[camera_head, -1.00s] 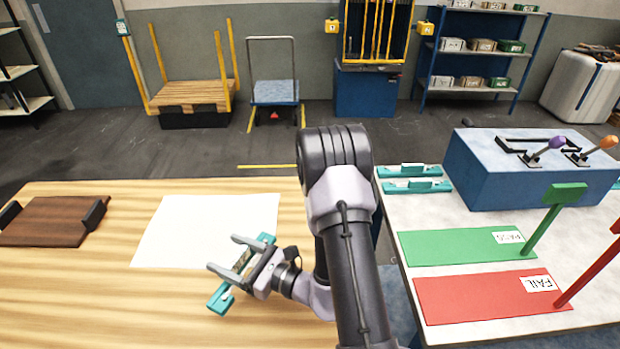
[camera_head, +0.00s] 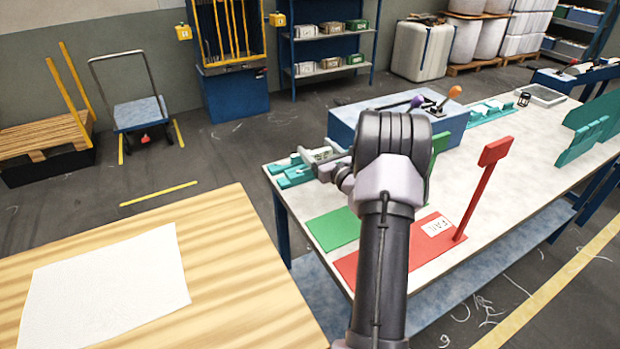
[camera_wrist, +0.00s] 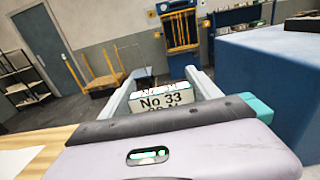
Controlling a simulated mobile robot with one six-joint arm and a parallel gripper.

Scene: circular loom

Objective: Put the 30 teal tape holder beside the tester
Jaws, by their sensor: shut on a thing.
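The teal tape holder (camera_head: 323,154) is in my gripper (camera_head: 320,162), which is shut on it above the left end of the white table, close to the blue tester (camera_head: 344,122). Whether the holder touches the table is unclear.
Other teal holders (camera_head: 292,181) lie just under and beside my gripper, partly hidden. A green mat (camera_head: 334,229) and a red FAIL mat (camera_head: 372,261) with upright paddles lie nearer. The wooden table (camera_head: 225,235) with a white sheet (camera_head: 105,285) is at left.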

